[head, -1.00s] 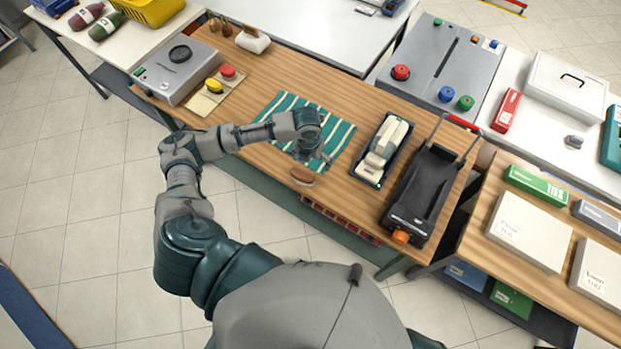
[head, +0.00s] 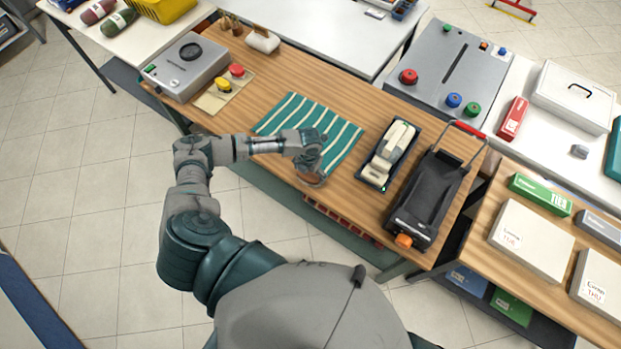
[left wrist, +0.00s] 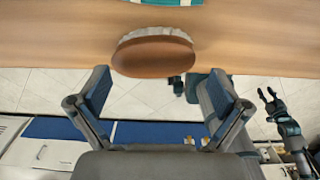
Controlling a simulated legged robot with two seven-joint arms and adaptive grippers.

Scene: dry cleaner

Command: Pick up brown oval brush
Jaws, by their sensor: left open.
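The brown oval brush (left wrist: 152,58) shows in the left wrist view, with a smooth brown back and a pale bristle edge. It lies near the front edge of the wooden table, centred ahead of my left gripper. My left gripper (left wrist: 157,88) is open and empty, its two blue-padded fingers apart on either side of the brush's line and not touching it. In the head view my left gripper (head: 314,172) is over the brush (head: 312,181) and hides most of it. My right gripper (left wrist: 269,97) shows small at the right of the left wrist view, its fingers apart.
A green striped cloth (head: 300,122) lies just behind the brush. A cream handheld device in a dark tray (head: 364,176) and a black trolley-like unit (head: 430,195) stand to the right. A grey machine (head: 187,66) stands at the far left. Bare wood lies around the brush.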

